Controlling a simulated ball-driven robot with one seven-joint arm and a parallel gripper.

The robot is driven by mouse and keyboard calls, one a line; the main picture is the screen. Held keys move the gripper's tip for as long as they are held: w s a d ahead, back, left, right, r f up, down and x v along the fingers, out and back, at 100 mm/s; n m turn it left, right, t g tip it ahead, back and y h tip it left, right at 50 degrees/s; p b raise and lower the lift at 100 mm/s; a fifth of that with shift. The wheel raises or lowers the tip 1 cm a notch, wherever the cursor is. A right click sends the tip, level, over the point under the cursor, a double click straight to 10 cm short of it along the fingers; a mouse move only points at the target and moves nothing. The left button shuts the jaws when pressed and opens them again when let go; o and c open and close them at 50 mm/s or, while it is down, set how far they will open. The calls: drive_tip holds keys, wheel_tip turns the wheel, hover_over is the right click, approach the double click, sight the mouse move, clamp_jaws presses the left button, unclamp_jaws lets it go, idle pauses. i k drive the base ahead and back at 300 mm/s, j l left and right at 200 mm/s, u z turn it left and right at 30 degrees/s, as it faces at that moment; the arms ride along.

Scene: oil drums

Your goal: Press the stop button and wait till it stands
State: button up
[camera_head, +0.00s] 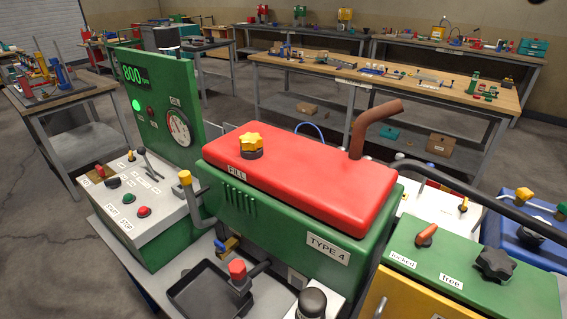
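The red stop button (144,211) sits on the sloped white panel (160,190) at the left of the green machine (290,235), above a STOP label. A green start button (128,198) is just behind it, above a START label. On the upright green panel (165,95), the display (132,75) reads 800 in green, a green lamp (136,105) looks lit, and a dark red lamp (151,112) looks unlit. The needle of the round gauge (178,128) is too small to read. My gripper is not in view.
Levers and knobs (142,151) crowd the white panel's back. A yellow-topped lever (186,180) stands to its right. The red cover (300,170) has a FILL cap (250,145) and a brown pipe (370,125). A black tray (208,290) lies in front. Tables with small items stand behind.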

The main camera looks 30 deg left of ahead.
sight(143, 211)
drive_tip(key=u, duration=1.75)
